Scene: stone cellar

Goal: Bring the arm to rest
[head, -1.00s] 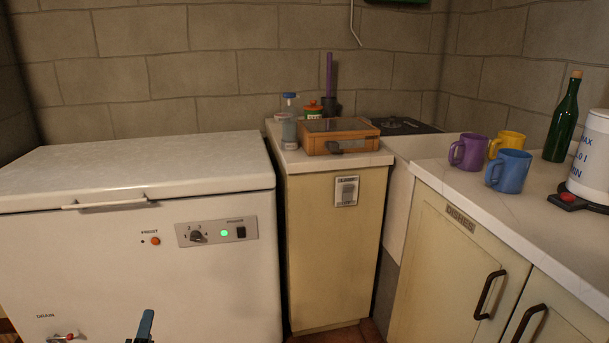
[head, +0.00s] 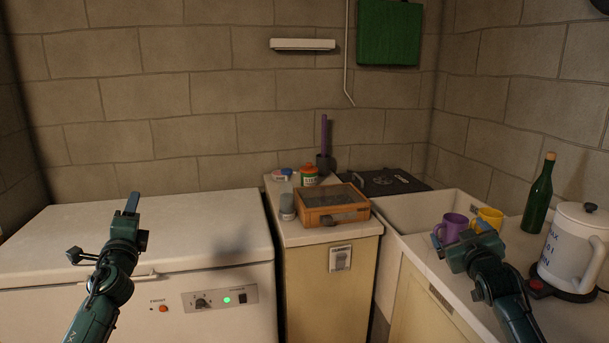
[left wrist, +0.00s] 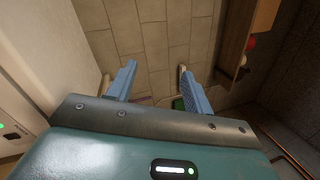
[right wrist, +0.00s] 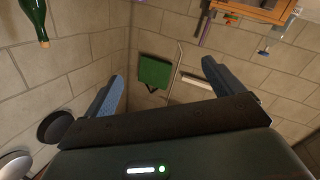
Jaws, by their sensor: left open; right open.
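My left gripper (head: 132,204) is raised in front of the white chest freezer, pointing up. In the left wrist view its two blue fingers (left wrist: 155,85) stand apart with nothing between them. My right gripper (head: 459,240) is over the right counter, in front of the purple mug (head: 453,225) in the head view. In the right wrist view its fingers (right wrist: 168,90) are wide apart and empty. I cannot tell from the head view whether the right gripper touches the mug. The blue mug is not visible in the head view.
The chest freezer (head: 200,215) fills the left. A wooden box (head: 333,204) and jars stand on the middle cabinet. A sink (head: 430,207) lies right of it. A yellow mug (head: 489,218), green bottle (head: 538,200) and white kettle (head: 572,245) stand on the right counter.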

